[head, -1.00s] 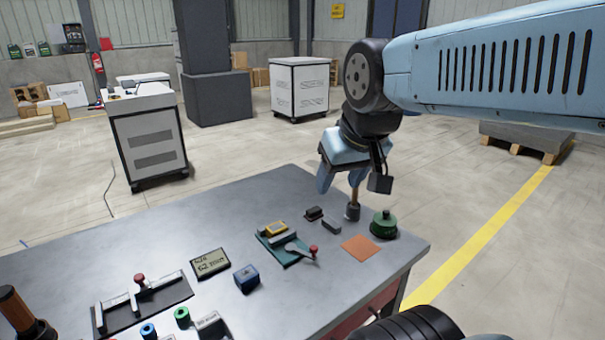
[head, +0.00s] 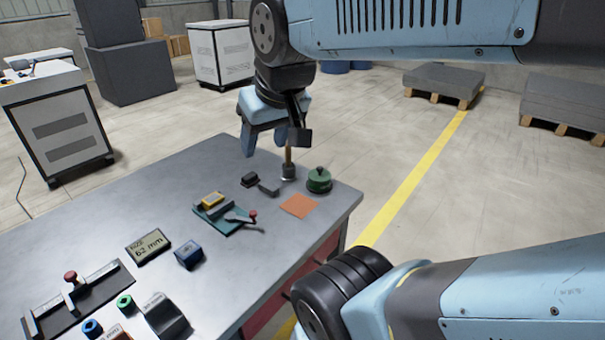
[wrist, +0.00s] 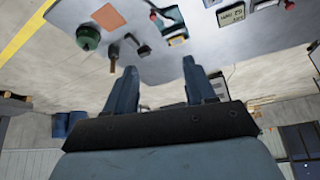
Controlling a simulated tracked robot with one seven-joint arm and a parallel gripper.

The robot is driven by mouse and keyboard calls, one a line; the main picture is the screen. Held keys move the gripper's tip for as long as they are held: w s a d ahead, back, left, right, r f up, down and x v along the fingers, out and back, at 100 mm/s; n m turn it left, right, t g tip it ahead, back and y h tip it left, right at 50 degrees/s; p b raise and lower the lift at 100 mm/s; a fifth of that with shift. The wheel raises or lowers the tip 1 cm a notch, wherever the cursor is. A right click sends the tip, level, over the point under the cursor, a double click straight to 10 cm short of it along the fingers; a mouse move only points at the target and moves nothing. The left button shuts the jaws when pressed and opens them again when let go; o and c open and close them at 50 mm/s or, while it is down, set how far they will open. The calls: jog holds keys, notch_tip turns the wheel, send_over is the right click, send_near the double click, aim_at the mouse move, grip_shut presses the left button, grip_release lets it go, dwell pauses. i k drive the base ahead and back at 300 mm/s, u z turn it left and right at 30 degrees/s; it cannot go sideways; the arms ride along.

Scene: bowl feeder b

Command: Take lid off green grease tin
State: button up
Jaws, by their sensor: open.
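The green grease tin (head: 319,184) stands upright near the table's right corner, with its green lid (head: 319,174) and dark knob on top. In the wrist view the tin (wrist: 88,38) shows at the upper left, beyond my left-hand finger. My gripper (head: 262,150) is open and empty, pointing down above the far edge of the table, to the left of the tin and apart from it. In the wrist view my gripper (wrist: 157,90) has a wide gap between its fingers.
A brush-like tool with a wooden handle (head: 288,160) stands beside the tin. An orange square (head: 299,206) lies in front of it. Small dark blocks (head: 250,180), a teal fixture (head: 222,216), a display (head: 148,247) and a blue box (head: 189,254) lie leftward.

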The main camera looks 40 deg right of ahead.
aim_at(319, 175)
jog(key=u, duration=0.8)
jog(key=i, duration=0.15)
jog(key=z, duration=2.9)
jog(key=k, duration=1.05)
jog(key=u, duration=0.7)
jog(key=i, duration=0.7)
